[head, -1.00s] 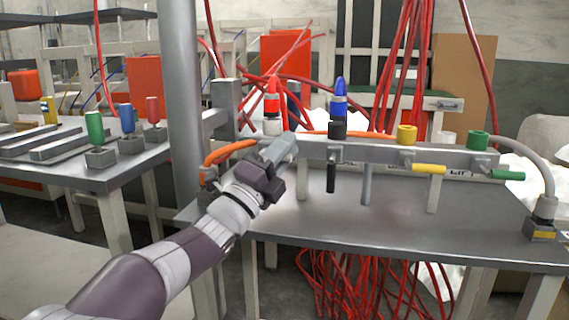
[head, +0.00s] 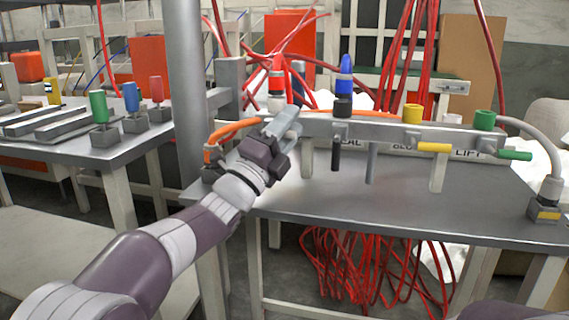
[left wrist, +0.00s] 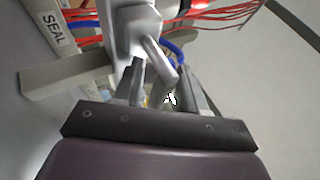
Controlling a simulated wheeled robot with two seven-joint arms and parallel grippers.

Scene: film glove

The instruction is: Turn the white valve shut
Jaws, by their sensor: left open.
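A white fitting (head: 275,103) with a red connector (head: 277,82) stands at the left end of a grey rail on the bench. My left gripper (head: 284,124) is just below and in front of it, at the rail's left end, and hides the handle there in the head view. In the left wrist view, a pale grey-white handle (left wrist: 158,60) runs down from a block on the rail into the gap between the fingers of the open left gripper (left wrist: 164,90). I cannot tell whether either finger touches it. My right gripper is out of view.
Along the rail to the right are a black fitting (head: 343,106) with a blue connector, a yellow fitting (head: 411,113) and a green fitting (head: 484,120). Black (head: 336,154), yellow (head: 434,147) and green (head: 514,155) handles project from it. A grey pole (head: 184,110) stands left; the bench top in front is clear.

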